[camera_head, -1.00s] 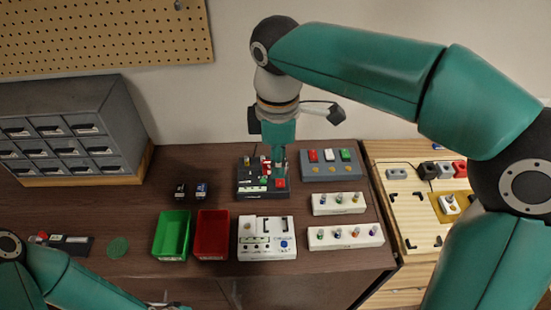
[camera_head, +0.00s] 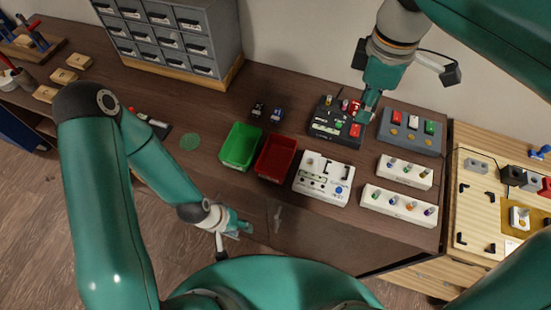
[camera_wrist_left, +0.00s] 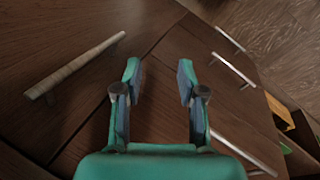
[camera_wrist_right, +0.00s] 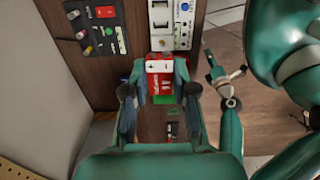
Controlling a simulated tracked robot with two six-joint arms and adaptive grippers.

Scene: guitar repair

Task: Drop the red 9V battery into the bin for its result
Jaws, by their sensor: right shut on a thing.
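My right gripper (camera_head: 368,108) is over the black tester (camera_head: 318,131). In the right wrist view it is shut on the red 9V battery (camera_wrist_right: 160,84), which has a white end with marks. I cannot clearly make out the battery in the head view. The tester has small knobs, a red patch and a pale green strip too small to read. A green bin (camera_head: 237,158) and a red bin (camera_head: 276,160) stand side by side, left of the white tester. My left gripper (camera_head: 243,229) is in front of the bench; its wrist view shows it open and empty (camera_wrist_left: 158,80).
A white tester (camera_head: 323,190) stands right of the red bin. A grey battery rack (camera_head: 410,135) and two white racks (camera_head: 404,172) (camera_head: 398,210) stand further right. Two small dark items (camera_head: 266,112) lie behind the bins. A grey drawer cabinet (camera_head: 220,45) stands at the back.

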